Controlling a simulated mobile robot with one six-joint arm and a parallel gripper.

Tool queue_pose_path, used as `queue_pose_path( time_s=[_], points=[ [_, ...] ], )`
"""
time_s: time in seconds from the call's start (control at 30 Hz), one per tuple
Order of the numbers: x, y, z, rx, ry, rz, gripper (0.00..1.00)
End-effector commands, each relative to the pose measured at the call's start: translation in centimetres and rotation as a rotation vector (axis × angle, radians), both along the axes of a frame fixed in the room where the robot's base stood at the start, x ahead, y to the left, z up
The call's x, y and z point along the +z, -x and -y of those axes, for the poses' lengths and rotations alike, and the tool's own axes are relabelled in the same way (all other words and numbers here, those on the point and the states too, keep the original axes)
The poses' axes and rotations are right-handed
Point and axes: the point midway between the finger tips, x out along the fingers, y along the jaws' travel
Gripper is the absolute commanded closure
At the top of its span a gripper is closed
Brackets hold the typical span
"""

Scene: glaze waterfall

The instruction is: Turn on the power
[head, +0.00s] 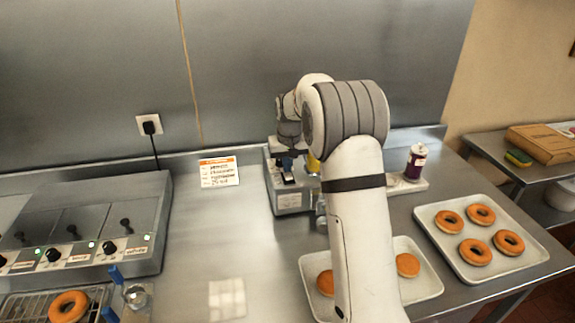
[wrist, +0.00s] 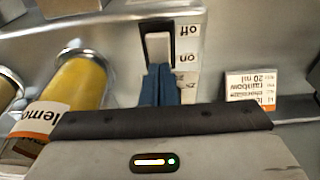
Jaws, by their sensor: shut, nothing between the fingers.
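A grey metal box (head: 290,200) stands on the counter, partly hidden by my arm in the head view. In the wrist view a pale switch (wrist: 158,45) sits in a dark frame on its face, with "off" and "on" labels beside it, seen upside down. My gripper (wrist: 158,72) has its blue fingers shut with nothing between them. The fingertips are at the "on" end of the switch; I cannot tell if they touch it. In the head view my gripper (head: 287,177) is at the box's top front, hiding the switch.
A yellow lemon bottle (wrist: 75,85) is close beside my fingers. A recipe card (head: 219,172) lies left of the box. A control panel (head: 100,225) with knobs and levers is further left. A tray of doughnuts (head: 485,275) is at right, another tray (head: 425,255) behind my arm.

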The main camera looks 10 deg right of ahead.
Motion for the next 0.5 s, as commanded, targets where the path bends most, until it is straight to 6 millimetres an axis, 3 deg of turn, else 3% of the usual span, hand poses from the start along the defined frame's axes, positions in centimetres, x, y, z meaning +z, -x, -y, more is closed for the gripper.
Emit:
queue_pose_path(
  time_s=[0.5],
  points=[
    [-0.3,1.1,0.0,0.0,0.0,-0.008,1.0]
  ],
)
